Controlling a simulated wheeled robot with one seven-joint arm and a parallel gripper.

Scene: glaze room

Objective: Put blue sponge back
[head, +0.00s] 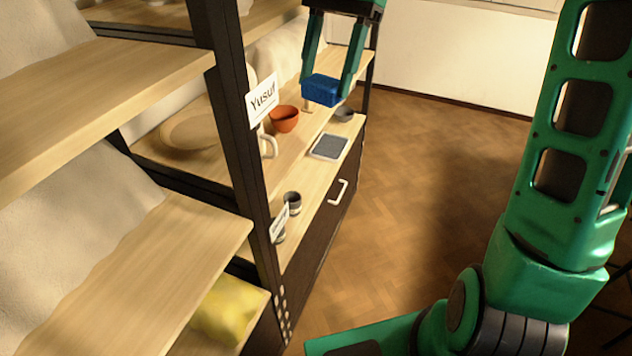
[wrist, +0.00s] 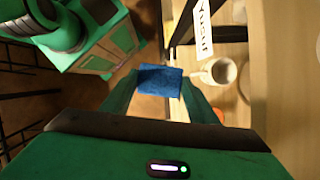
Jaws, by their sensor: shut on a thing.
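The blue sponge (head: 321,90) is a small block between the two fingers of my gripper (head: 327,88), which is shut on it. My gripper points down and holds the sponge in the air in front of the shelving, near the shelf with the orange bowl. In the wrist view the sponge (wrist: 160,80) sits between the fingertips (wrist: 160,88), with floor and shelf edge beyond it. A grey flat tray with a pale rim (head: 330,146) lies on the lower wooden top, below the sponge in the head view.
An orange bowl (head: 284,119), a large beige plate (head: 195,132) and a white mug (wrist: 219,71) stand on the shelving. Small grey cups (head: 292,203) stand on the lower top. A dark post with a "Yusuf" label (head: 262,97) is near. Wooden floor (head: 430,180) at right is clear.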

